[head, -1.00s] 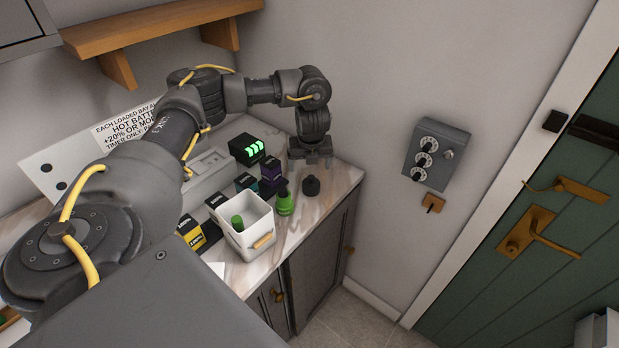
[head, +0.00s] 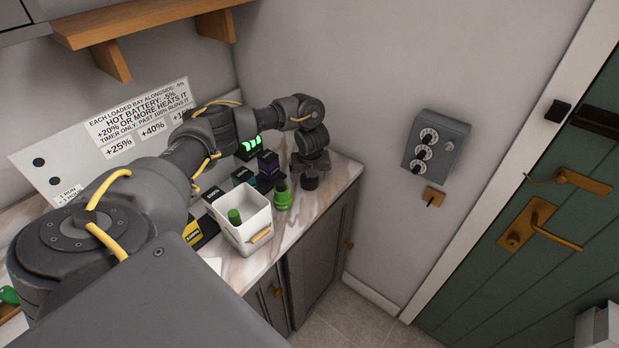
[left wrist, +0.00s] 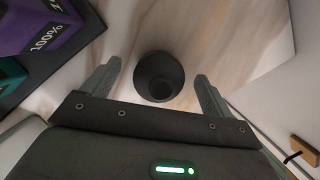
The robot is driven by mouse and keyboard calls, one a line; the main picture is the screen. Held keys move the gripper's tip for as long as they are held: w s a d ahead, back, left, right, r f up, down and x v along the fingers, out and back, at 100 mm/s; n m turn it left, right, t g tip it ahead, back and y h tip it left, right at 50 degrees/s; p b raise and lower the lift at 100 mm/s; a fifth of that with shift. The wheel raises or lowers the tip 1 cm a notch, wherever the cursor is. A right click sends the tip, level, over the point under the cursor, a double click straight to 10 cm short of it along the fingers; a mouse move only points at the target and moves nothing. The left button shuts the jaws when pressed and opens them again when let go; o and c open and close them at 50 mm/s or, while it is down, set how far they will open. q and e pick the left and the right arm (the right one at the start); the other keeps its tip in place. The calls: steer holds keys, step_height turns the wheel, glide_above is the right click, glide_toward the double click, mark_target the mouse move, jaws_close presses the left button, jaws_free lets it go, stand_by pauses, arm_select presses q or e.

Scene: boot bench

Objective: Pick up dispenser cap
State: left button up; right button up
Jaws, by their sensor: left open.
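The dispenser cap looks to be a dark, round, knobbed piece (head: 310,182) standing on the marble counter near its right end. In the left wrist view the cap (left wrist: 160,70) sits between my two fingers, with clear space on both sides. My left gripper (head: 311,170) is open and points down right above the cap, hiding part of it. In the left wrist view the open left gripper (left wrist: 159,77) shows both fingers, and nothing is held. My right gripper is not in view.
A green bottle (head: 283,197) stands left of the cap, and a white bin (head: 259,216) with a green item inside is beside it. Purple (head: 268,166) and other batteries stand behind. A wall box with dials (head: 437,144) hangs to the right.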

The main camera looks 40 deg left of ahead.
arm_select(q)
steer(key=shift+f, duration=0.35)
steer(key=shift+c, duration=0.5)
steer(key=c, duration=0.9)
steer(key=shift+r, duration=0.1)
